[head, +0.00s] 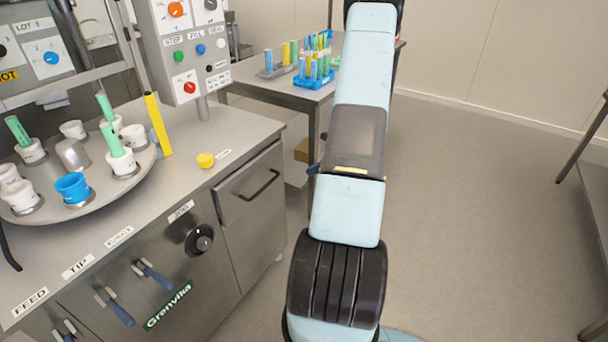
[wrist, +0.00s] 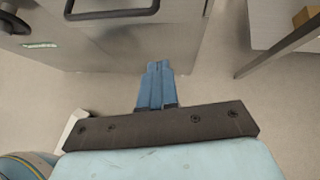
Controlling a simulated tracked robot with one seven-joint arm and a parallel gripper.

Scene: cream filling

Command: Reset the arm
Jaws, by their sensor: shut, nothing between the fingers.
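My gripper (wrist: 154,88) shows in the wrist view with its two blue fingers together and nothing between them. It hangs over bare floor, in front of the steel cabinet (wrist: 120,40). In the head view my arm rises through the middle of the picture, bent at a dark grey joint.
The filling machine's cabinet (head: 228,255) stands at the left, with a round turntable (head: 100,182) of cups and tubes. A yellow cap (head: 205,160) lies on its top. A table (head: 290,95) with tube racks stands behind. The floor (head: 480,200) at right is clear.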

